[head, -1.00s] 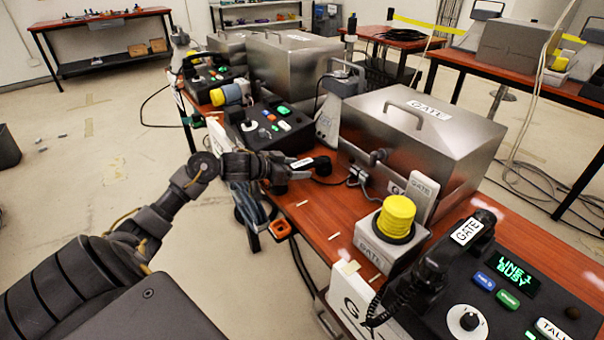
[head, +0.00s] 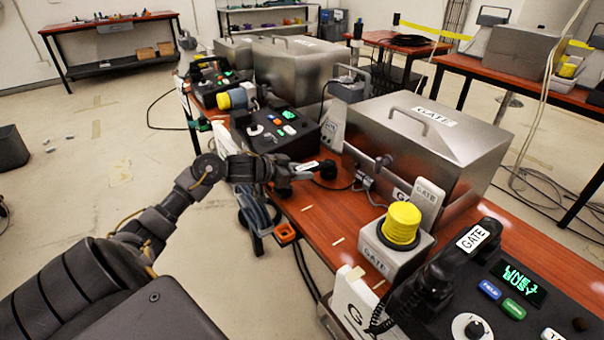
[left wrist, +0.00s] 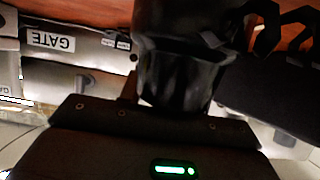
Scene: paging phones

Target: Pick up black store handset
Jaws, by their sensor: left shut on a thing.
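The black handset (head: 326,170) with a small white label is at the red bench's near edge, beside the middle console. The label is too small to read. My left gripper (head: 288,174) reaches in from the left and is shut on the handset. In the left wrist view the black handset (left wrist: 180,62) fills the space in front of the gripper, and its coiled cord shows at upper right. The middle console (head: 288,130) with lit buttons stands just behind. I cannot tell whether the handset is clear of the bench. My right gripper is not in view.
A GATE console (head: 510,285) with its own black handset (head: 445,268) is at front right. A yellow beacon (head: 401,222) stands beside it. A steel GATE box (head: 430,150) lies behind the held handset. Another console (head: 215,90) is farther back. The floor at left is open.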

